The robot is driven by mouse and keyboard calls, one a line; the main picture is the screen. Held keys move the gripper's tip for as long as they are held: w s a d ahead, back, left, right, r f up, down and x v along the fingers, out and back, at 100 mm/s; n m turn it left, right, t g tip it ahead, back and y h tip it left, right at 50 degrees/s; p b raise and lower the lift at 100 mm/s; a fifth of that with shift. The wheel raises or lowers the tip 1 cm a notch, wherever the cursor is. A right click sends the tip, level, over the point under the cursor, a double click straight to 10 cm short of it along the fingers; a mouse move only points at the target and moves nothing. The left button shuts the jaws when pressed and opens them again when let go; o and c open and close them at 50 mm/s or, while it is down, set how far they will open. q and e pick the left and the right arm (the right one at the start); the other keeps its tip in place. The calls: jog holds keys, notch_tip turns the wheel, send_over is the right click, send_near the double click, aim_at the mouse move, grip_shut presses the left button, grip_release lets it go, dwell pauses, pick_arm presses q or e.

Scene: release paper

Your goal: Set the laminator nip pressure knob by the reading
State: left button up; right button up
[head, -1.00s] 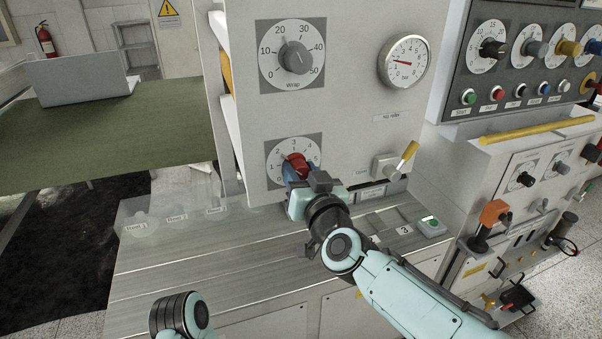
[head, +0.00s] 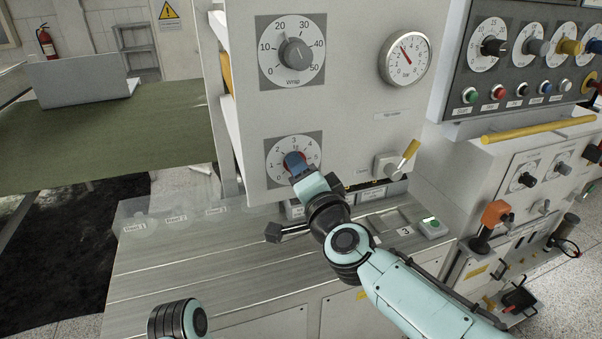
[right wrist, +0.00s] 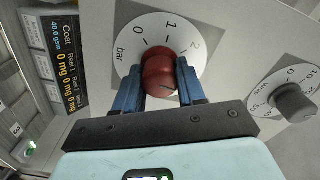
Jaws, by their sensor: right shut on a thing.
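The nip pressure knob is a red knob (right wrist: 159,73) on a white dial (right wrist: 128,52) marked in bar. My right gripper (head: 294,161) is shut on it, with one blue finger on each side in the right wrist view. In the head view the gripper hides most of the knob, and the dial's 1 to 4 marks show around it. A round bar gauge (head: 404,59) sits on the panel at upper right. Its red needle points up and left. My left gripper is out of view; only part of that arm shows at the bottom edge.
A grey Wrap knob (head: 296,54) sits above on the same panel. A yellow-tipped lever (head: 410,150) stands right of the dial. A lit display (right wrist: 66,60) shows Coat 40.0 gsm and 0 mg reel lines. The metal bench top (head: 190,265) is mostly clear.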

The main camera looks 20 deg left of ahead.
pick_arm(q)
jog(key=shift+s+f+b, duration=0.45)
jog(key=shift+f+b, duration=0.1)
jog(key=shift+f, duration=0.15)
pick_arm(e)
jog(key=m, duration=0.7)
jog(key=o, duration=1.1)
jog(key=shift+c, duration=0.2)
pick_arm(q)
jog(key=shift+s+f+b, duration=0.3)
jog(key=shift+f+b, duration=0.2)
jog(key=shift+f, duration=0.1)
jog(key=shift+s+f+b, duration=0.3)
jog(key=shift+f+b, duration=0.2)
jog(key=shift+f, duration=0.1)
pick_arm(e)
jog(key=v, duration=1.3)
jog(key=shift+d, duration=0.2)
jog(key=shift+s, duration=0.1)
